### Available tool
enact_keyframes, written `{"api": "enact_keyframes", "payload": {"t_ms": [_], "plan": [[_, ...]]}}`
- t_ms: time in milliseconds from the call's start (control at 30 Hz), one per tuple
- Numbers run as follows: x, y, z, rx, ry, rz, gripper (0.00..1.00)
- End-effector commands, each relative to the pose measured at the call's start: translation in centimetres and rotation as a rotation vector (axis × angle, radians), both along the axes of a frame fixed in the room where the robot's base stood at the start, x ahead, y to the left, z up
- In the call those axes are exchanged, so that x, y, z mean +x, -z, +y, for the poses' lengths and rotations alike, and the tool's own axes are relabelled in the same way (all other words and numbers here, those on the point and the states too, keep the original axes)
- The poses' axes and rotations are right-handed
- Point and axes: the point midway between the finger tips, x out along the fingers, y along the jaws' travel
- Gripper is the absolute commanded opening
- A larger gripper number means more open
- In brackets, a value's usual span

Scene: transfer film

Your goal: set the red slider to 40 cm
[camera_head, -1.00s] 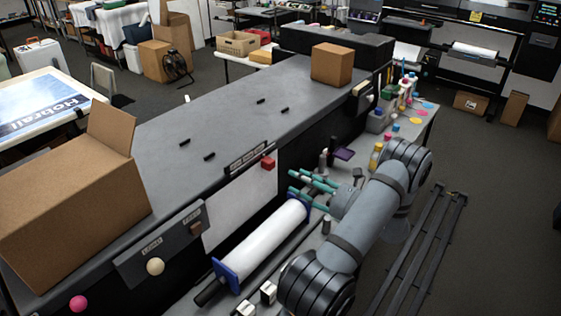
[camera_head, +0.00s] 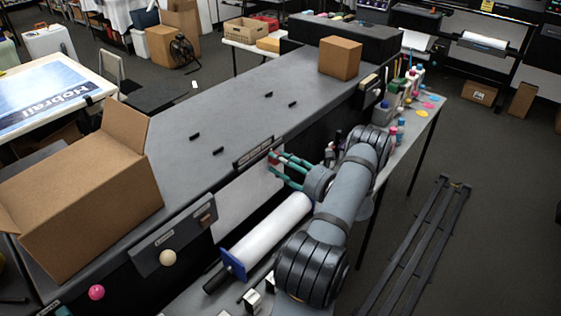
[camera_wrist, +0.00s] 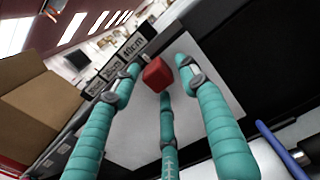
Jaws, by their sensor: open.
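The red slider (camera_head: 273,156) is a small block on the front face of the long grey-and-black machine, below the right end of the scale strip (camera_head: 254,153). In the wrist view the red slider (camera_wrist: 157,74) lies between the three teal fingers of my gripper (camera_wrist: 160,82). The fingers are spread around it, with gaps visible. The scale strip shows labels, with "40cm" (camera_wrist: 130,43) at the upper end, near the slider's side. Whether the slider lines up exactly with that label I cannot tell. In the head view my gripper (camera_head: 276,165) is open and partly overlaps the slider.
A white roll (camera_head: 268,230) with blue end flanges lies below my gripper, close to my arm. An open cardboard box (camera_head: 85,215) stands on the machine's left end, a closed one (camera_head: 340,58) near its far end. Bottles crowd the side table.

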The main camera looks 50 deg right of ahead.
Motion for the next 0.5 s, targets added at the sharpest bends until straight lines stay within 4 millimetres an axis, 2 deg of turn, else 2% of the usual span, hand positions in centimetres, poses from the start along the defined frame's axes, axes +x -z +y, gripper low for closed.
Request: {"api": "enact_keyframes", "payload": {"t_ms": [500], "plan": [[-0.09, 0.1, 0.01, 0.0, 0.0, 0.002, 0.16]]}}
